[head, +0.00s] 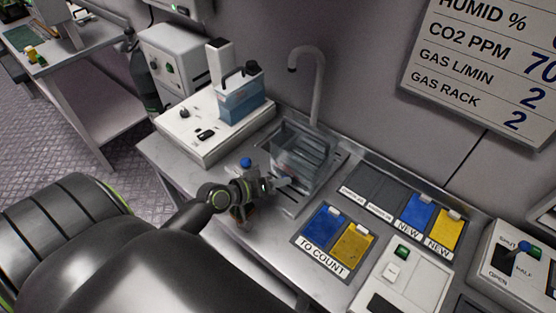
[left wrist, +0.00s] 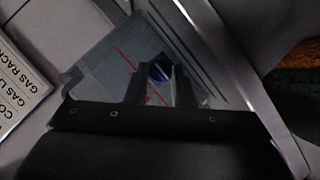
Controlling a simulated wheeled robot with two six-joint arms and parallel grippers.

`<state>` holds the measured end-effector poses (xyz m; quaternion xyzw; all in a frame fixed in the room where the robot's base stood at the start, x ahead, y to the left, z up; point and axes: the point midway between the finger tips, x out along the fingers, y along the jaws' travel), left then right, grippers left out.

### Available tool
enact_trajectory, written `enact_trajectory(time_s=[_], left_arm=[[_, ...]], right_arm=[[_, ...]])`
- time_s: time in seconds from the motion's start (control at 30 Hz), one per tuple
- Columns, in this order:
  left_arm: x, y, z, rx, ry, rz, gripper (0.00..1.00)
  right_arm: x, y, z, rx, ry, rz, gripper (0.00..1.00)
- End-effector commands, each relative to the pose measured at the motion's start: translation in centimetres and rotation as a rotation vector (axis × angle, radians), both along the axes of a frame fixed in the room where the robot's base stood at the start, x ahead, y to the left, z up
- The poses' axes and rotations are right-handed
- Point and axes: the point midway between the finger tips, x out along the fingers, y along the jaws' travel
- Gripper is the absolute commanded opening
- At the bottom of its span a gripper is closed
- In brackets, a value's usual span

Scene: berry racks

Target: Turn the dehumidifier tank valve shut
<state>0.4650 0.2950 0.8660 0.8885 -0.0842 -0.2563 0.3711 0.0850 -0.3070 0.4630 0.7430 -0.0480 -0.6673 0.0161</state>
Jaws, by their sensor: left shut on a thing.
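A clear, boxy tank (head: 312,153) stands in the sink under the faucet. It also shows in the left wrist view (left wrist: 110,62) with a red line across its wall. The knob's exact angle is hard to read. My right gripper is not in view.
A small blue-capped thing (head: 246,162) shows beside my left wrist, partly hidden. A white unit (head: 195,140) with a blue container (head: 240,95) stands behind left. The curved faucet (head: 318,85) rises behind the tank. Blue and yellow trays and a labelled lever box (head: 510,262) lie to the right.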

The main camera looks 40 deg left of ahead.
Motion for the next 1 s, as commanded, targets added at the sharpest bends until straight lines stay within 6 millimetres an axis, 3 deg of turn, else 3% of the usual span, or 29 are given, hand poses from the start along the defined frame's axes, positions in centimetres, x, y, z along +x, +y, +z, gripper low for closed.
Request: enact_trajectory(time_s=[0.5,0.53,0.57,1.0], left_arm=[[-0.13,0.02,-0.24,-0.019,0.009,0.0,0.0],[-0.12,0.02,-0.24,-0.019,0.008,0.001,0.26],[-0.12,0.02,-0.23,-0.018,0.008,0.0,0.3],[-0.12,0.05,-0.05,-0.016,0.004,0.0,0.32]], right_arm=[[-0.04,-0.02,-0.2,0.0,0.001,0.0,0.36],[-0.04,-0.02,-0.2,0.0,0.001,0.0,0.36],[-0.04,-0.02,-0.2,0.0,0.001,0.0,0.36],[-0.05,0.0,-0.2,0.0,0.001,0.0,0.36]])
